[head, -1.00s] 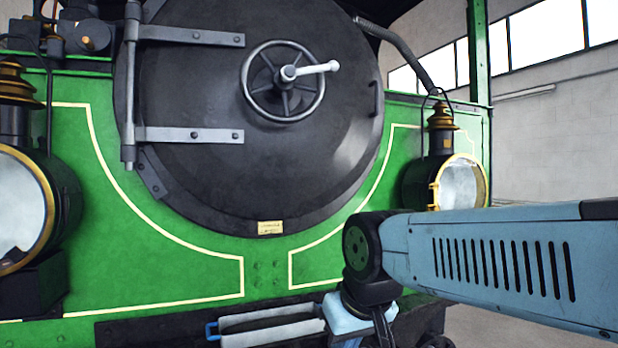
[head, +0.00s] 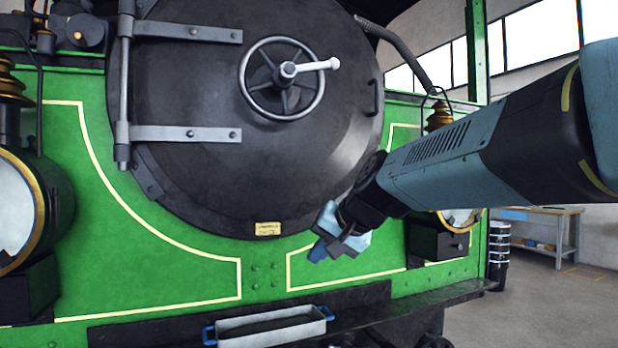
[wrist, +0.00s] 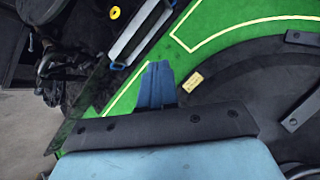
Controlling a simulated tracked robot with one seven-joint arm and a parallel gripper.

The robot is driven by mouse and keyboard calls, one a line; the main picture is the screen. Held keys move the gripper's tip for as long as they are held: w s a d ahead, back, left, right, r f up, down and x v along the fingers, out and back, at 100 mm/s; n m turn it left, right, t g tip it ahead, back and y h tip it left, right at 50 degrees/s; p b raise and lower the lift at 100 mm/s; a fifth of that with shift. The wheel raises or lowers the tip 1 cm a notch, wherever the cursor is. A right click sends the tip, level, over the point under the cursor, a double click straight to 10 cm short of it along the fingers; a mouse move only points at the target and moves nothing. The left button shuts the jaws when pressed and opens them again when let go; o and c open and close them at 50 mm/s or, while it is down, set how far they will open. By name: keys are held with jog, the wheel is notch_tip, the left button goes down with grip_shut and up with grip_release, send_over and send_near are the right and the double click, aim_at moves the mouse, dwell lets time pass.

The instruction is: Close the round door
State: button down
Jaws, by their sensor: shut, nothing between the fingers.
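The round door (head: 200,90) is dark grey and hangs on two strap hinges (head: 187,134) at its left, on the front of the green steam tram. It carries a spoked handwheel (head: 281,78) with a pale lever, and a small grab handle (head: 377,97) near its right edge. I cannot tell whether a narrow gap remains behind its right edge. My gripper (head: 318,252) is below the door's lower right edge, in front of the green panel, apart from the handle. In the wrist view its blue fingers (wrist: 157,84) are together and empty; part of the door (wrist: 235,105) shows at right.
A grey tray with blue handles (head: 268,328) sits low at the front. Brass-rimmed lamps stand left (head: 20,215) and right (head: 460,220), the right one partly behind my arm. A workbench (head: 540,225) and black drum (head: 499,255) stand at far right, with open floor before them.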

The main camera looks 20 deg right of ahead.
jog(key=w+d+r+m+t, duration=0.4)
jog(key=w+d+r+m, duration=0.3)
jog(key=w+d+r, duration=0.4)
jog(key=m+t+h, duration=0.3)
jog(key=m, duration=0.2)
send_near(327, 178)
jog(key=w, duration=0.2)
jog(key=w+f, duration=0.1)
jog(key=w, duration=0.1)
jog(key=shift+w, duration=1.25)
jog(key=shift+w, duration=0.1)
